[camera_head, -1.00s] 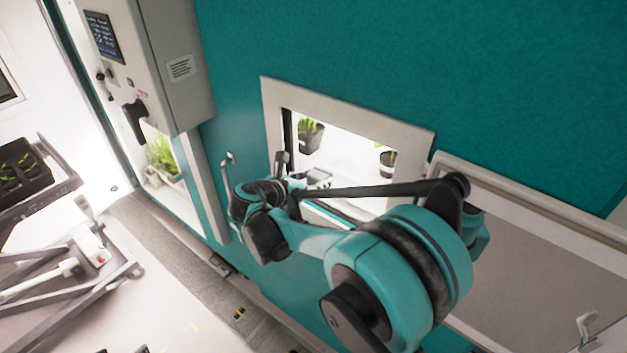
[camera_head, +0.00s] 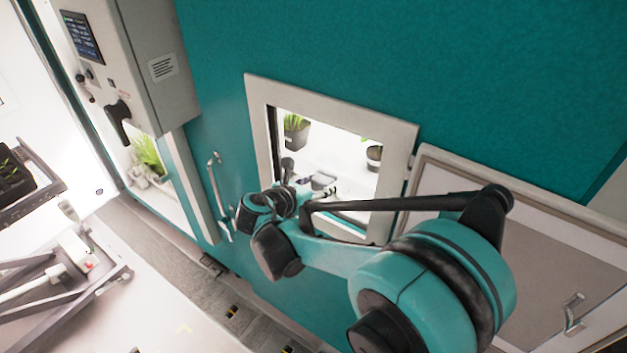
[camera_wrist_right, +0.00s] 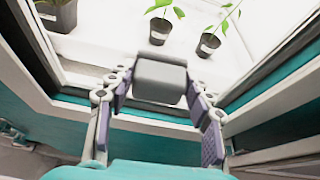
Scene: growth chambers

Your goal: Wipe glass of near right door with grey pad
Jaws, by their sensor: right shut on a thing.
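The grey pad (camera_wrist_right: 161,78) sits between the fingers of my right gripper (camera_wrist_right: 160,88) in the right wrist view, and the gripper is shut on it. In the head view my right gripper (camera_head: 287,188) is in front of the lit, pale-framed window (camera_head: 395,210), near its lower left. I cannot tell whether the pad touches glass. A pale door panel (camera_head: 515,230) with a handle (camera_head: 572,313) adjoins the window on the right, partly hidden by my right arm. My left gripper is not in view.
Potted plants (camera_head: 296,130) stand inside behind the window; several pots (camera_wrist_right: 208,46) show in the wrist view. A bar handle (camera_head: 217,195) is left of the window. A grey control box (camera_head: 160,65) and a cart with a plant tray (camera_head: 30,190) are farther left.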

